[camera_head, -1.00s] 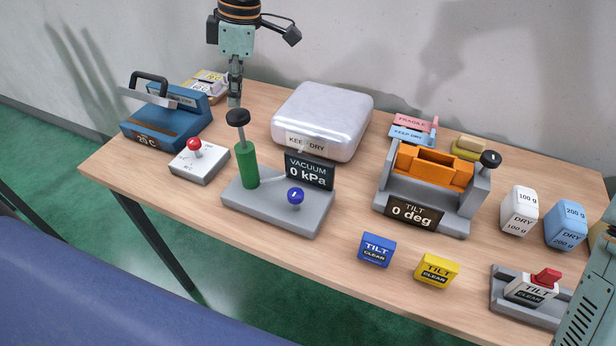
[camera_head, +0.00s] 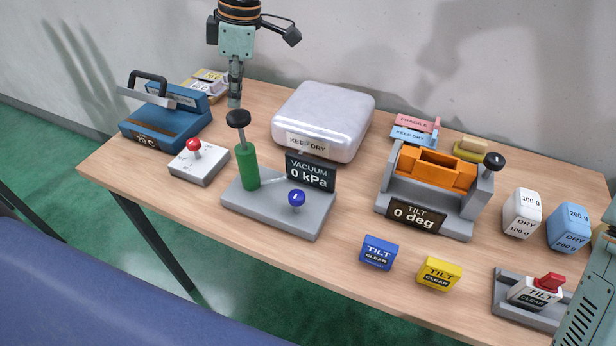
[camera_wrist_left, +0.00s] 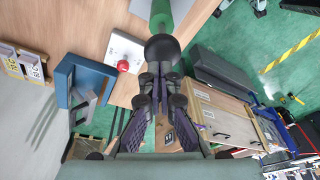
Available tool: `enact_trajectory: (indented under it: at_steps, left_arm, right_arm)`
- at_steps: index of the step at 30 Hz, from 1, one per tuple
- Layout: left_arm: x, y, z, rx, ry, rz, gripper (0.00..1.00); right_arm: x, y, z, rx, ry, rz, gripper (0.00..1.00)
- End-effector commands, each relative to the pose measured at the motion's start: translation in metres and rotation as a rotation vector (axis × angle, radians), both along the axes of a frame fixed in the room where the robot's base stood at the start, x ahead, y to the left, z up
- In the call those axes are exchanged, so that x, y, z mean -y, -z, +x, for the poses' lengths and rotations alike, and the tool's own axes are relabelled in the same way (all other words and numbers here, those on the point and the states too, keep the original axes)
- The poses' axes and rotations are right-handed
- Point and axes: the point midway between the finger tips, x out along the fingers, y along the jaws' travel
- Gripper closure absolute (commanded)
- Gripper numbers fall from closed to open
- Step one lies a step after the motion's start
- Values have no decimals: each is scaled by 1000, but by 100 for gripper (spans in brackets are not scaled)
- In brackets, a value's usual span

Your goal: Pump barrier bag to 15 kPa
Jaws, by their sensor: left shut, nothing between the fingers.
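The vacuum pump has a grey base (camera_head: 262,212), a green cylinder (camera_head: 246,168) with a black knob (camera_head: 238,118) on top, and a blue-topped valve (camera_head: 297,198). Its display (camera_head: 310,172) reads VACUUM 0 kPa. A silvery barrier bag (camera_head: 322,115) marked KEEP DRY lies behind the pump. My left gripper (camera_head: 235,99) is shut and empty, pointing down just above the black knob. In the left wrist view the black knob (camera_wrist_left: 162,48) sits just beyond the fingertips (camera_wrist_left: 158,85); I cannot tell whether they touch. My right gripper is not clearly visible.
The orange tilt fixture (camera_head: 436,168), reading 0 deg, stands right. Blue (camera_head: 378,253) and yellow (camera_head: 438,273) tilt blocks lie at the front. White (camera_head: 522,213) and blue (camera_head: 568,228) dry packs stand right.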

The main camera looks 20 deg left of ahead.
Motion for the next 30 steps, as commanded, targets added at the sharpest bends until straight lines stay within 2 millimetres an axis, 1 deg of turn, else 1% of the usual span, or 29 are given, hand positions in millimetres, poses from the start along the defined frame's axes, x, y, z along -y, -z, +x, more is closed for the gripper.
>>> enact_trajectory:
  at_steps: [30]
  left_arm:
    - [0,24,0,-1,0,0,100]
  right_arm:
    - [0,10,0,-1,0,0,60]
